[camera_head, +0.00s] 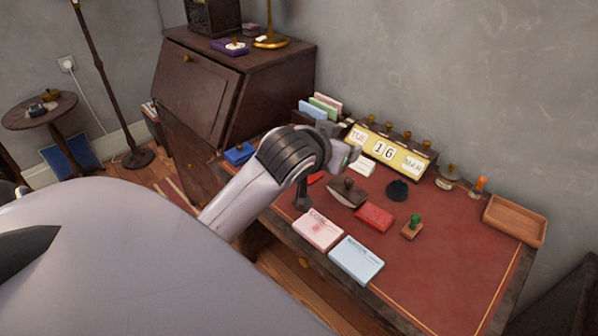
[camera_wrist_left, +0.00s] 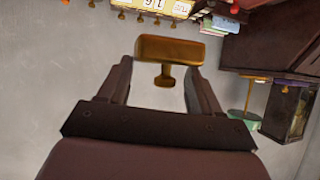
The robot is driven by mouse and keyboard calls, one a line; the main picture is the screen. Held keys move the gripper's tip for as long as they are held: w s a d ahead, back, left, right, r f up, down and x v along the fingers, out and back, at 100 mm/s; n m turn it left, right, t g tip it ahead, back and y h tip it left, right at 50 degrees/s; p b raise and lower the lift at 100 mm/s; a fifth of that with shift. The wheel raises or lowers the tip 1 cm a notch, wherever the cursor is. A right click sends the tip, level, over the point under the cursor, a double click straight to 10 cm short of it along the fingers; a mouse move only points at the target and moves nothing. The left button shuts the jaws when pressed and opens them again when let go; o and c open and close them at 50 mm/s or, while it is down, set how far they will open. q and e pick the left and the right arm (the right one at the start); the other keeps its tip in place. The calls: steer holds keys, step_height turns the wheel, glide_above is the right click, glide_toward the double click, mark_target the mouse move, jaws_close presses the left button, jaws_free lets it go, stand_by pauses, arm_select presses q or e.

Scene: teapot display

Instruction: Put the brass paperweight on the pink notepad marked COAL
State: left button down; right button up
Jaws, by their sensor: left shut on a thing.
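The brass paperweight (camera_wrist_left: 168,48), a block with a small knob, is held between the fingers of my left gripper (camera_wrist_left: 158,72) in the left wrist view. The gripper is shut on it. In the head view my left wrist hangs over the desk's left part, and I cannot make out the paperweight there. The pink notepad (camera_head: 318,231), with red print, lies flat near the desk's front edge, below and right of my wrist. Its top looks bare. My right gripper is in neither view.
A pale blue notepad (camera_head: 356,260) lies right of the pink one. Behind are a rocker blotter (camera_head: 347,193), a red pad (camera_head: 374,217), a green-handled stamp (camera_head: 412,228) and a calendar (camera_head: 385,151). A wooden tray (camera_head: 515,220) stands at right. The desk's front right is clear.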

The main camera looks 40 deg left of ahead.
mark_target(320, 228)
arm_select(q)
steer(key=shift+s+a+r, duration=0.25)
steer(key=shift+s+a, duration=0.25)
steer(key=shift+s, duration=0.3)
steer(key=shift+s+f, duration=0.15)
steer(key=shift+f, duration=0.05)
step_height(320, 228, down, 20)
steer(key=b, duration=0.2)
steer(key=shift+r+b, duration=0.2)
steer(key=shift+b, duration=0.2)
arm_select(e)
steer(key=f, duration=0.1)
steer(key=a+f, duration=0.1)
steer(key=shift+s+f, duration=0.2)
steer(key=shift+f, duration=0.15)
arm_select(q)
steer(key=shift+f, duration=0.1)
steer(key=shift+c, duration=0.9)
jaws_free()
steer(key=shift+f, duration=0.1)
